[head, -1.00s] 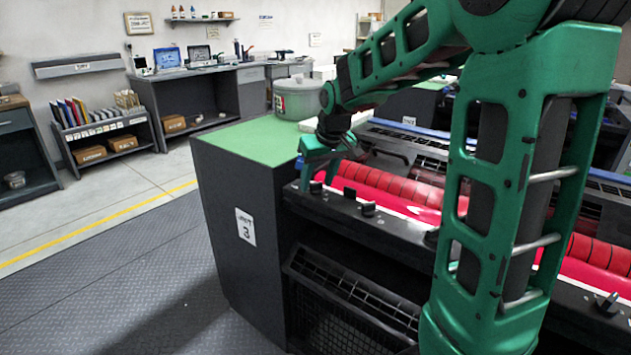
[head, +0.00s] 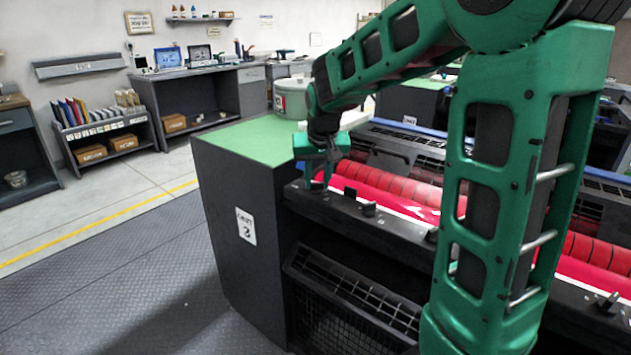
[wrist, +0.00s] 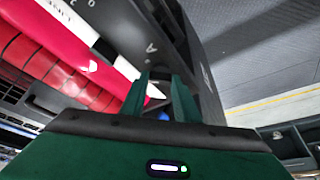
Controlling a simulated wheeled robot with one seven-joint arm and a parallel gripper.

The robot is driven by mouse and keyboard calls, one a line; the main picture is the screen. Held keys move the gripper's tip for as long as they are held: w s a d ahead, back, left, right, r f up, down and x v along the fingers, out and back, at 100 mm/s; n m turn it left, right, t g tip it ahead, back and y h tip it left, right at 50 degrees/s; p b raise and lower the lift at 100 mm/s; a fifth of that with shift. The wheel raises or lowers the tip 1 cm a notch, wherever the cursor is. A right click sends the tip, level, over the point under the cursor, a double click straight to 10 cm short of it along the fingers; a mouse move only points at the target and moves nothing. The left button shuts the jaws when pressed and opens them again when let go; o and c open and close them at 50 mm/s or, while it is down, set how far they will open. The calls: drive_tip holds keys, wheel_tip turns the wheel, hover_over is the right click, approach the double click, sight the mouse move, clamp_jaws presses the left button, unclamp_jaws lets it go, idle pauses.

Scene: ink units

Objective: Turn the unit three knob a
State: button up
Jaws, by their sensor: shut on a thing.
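My gripper (head: 317,184) points down at the ledge's left end, at the knob nearest the green top. In the wrist view its two green fingers (wrist: 163,95) stand close beside the printed letter A (wrist: 150,47). They are shut on knob a, which is largely hidden between them.
Another knob (head: 368,208) stands to the right along the ledge (head: 400,232). Red rollers (head: 395,188) lie just behind it. A grey-green lidded pot (head: 297,98) stands on the green top. The floor left of the unit is clear.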

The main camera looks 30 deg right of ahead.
drive_tip(key=m, duration=0.2)
drive_tip(key=m+g+h, duration=0.1)
drive_tip(key=m, duration=0.1)
drive_tip(key=m+h, duration=0.1)
drive_tip(key=m, duration=0.1)
drive_tip(key=shift+w+a, duration=0.2)
drive_tip(key=shift+a, duration=0.1)
drive_tip(key=shift+g, duration=0.3)
drive_tip(key=o, duration=1)
drive_tip(key=shift+o, duration=0.2)
drive_tip(key=v, duration=1)
drive_tip(key=shift+a+r, duration=0.15)
drive_tip(key=shift+r, duration=0.15)
